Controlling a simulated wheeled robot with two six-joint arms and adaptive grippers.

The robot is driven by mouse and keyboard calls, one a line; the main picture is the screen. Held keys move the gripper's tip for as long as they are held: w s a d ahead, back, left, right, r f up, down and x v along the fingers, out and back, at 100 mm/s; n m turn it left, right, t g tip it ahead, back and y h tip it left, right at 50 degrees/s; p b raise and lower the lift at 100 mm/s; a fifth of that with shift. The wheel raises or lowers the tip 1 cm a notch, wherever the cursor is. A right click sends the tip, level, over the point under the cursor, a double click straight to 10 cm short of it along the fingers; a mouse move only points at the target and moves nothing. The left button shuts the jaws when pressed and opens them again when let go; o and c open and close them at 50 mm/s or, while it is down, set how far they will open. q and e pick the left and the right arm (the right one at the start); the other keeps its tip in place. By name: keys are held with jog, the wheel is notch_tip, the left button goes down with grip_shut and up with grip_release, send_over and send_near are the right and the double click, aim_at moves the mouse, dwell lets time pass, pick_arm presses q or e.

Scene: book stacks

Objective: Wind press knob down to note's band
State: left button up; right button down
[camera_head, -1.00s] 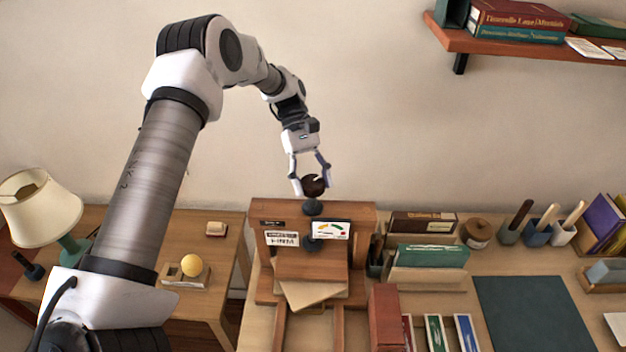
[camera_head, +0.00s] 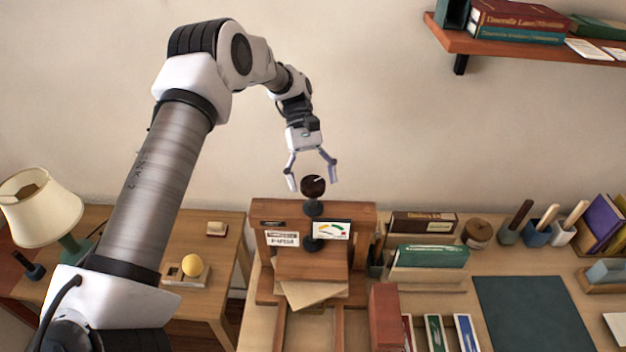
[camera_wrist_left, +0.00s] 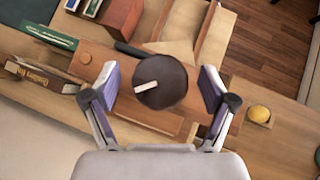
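The press knob (camera_head: 313,186) is a dark round ball with a pale mark, on top of the wooden book press (camera_head: 262,214). In the left wrist view the knob (camera_wrist_left: 159,82) lies between the spread fingers, with a gap on both sides. My left gripper (camera_head: 313,186) is open around or just above the knob. A white note (camera_head: 282,239) with print too small to read and a dial gauge (camera_head: 331,231) with a coloured band sit on the press front. The right gripper is out of view.
A side table with a lamp (camera_head: 38,207) and a yellow ball (camera_head: 192,265) stands at left. Books (camera_head: 430,255), a lidded jar (camera_head: 477,233) and a dark mat (camera_head: 535,313) lie to the right. A wall shelf (camera_head: 540,47) hangs at upper right.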

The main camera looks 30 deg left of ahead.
pick_arm(q)
jog(key=v, duration=0.7)
jog(key=shift+w+a, duration=0.15)
jog(key=shift+r, duration=0.1)
